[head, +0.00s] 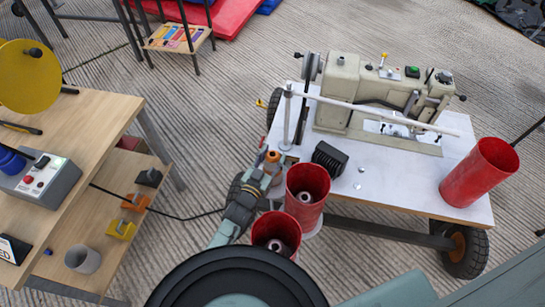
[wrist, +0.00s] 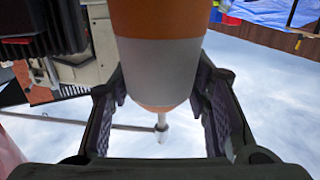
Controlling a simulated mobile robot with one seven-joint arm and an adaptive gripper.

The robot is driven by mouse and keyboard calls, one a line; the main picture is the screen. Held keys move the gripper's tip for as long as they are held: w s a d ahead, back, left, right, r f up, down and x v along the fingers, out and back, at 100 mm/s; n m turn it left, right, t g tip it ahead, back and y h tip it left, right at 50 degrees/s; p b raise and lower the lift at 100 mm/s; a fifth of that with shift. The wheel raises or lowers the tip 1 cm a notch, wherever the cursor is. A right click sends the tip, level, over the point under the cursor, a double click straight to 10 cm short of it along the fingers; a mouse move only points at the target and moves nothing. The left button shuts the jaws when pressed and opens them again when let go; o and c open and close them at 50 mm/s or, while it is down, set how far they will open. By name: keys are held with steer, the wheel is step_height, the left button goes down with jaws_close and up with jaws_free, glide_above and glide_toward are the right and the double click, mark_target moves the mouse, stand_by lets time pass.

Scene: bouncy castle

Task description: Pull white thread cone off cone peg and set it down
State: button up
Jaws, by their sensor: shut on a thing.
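The white thread cone (wrist: 160,65) fills the middle of the wrist view, a white band between orange parts. My gripper (wrist: 162,100) is shut on it, one dark finger on each side. In the head view my gripper (head: 264,177) is at the left edge of the white sewing table (head: 350,195), beside the two red cups. An orange end of the cone (head: 272,156) shows there by the fingers.
Red cups (head: 307,184) (head: 277,232) with cones inside stand close right of and below my gripper. The sewing machine (head: 385,95), a post with a white bar (head: 400,118) and a black block (head: 328,158) are nearby. A red cylinder (head: 480,173) stands right. Bare tabletop lies between.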

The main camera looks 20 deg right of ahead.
step_height(320, 180, up, 7)
steer(key=p, duration=0.5)
stand_by(1.3)
steer(key=shift+r+p, duration=0.1)
steer(key=shift+p, duration=0.25)
steer(key=shift+r+p, duration=1.65)
steer(key=shift+r, duration=0.25)
